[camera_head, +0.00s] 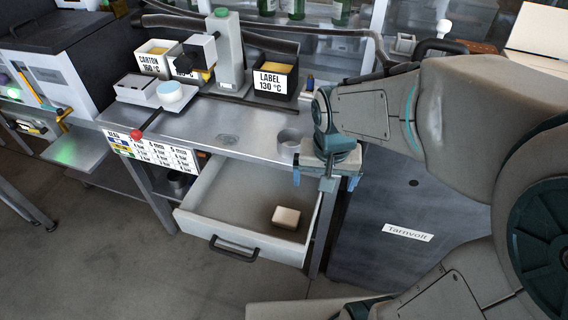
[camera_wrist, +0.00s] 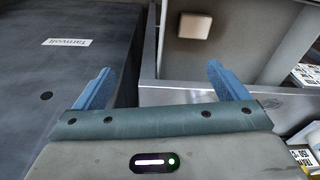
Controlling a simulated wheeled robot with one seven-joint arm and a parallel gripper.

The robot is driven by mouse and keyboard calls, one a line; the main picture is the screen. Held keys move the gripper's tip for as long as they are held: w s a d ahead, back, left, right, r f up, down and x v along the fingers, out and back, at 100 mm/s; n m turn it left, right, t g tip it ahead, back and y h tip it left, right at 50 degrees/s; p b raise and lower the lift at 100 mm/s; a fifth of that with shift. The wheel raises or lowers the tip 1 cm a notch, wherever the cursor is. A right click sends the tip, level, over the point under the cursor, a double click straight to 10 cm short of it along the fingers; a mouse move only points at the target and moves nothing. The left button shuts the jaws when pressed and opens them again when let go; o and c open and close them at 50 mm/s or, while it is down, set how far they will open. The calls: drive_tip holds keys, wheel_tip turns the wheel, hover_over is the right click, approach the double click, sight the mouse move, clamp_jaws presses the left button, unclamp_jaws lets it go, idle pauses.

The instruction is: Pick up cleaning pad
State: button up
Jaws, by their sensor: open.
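The cleaning pad looks like a small cream block (camera_head: 286,217). It lies in the open drawer (camera_head: 190,213), toward the right side of its floor. In the wrist view the pad (camera_wrist: 194,25) shows near the top, beyond my fingertips. My gripper (camera_head: 325,186) is above the right end of the bench, close to the drawer's right side and apart from the pad. In the wrist view my gripper (camera_wrist: 160,78) has its two blue fingers spread, with nothing between them.
A dark cabinet marked Tarnvolt (camera_head: 400,255) stands right of the drawer. Labelled bins, including a black LABEL bin (camera_head: 272,80), stand at the back. The drawer floor around the pad is clear.

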drive_tip(key=w+a+f+m+g, duration=0.2)
drive_tip(key=w+a+f, duration=0.3)
drive_tip(key=a+f, duration=0.3)
hover_over(286, 215)
wheel_tip(286, 215, down, 9)
drive_tip(key=shift+s+d+r+b, duration=0.15)
drive_tip(key=shift+r+b, duration=0.05)
drive_tip(key=shift+b, duration=0.15)
drive_tip(key=shift+f, duration=2.95)
drive_tip(key=c, duration=1.1)
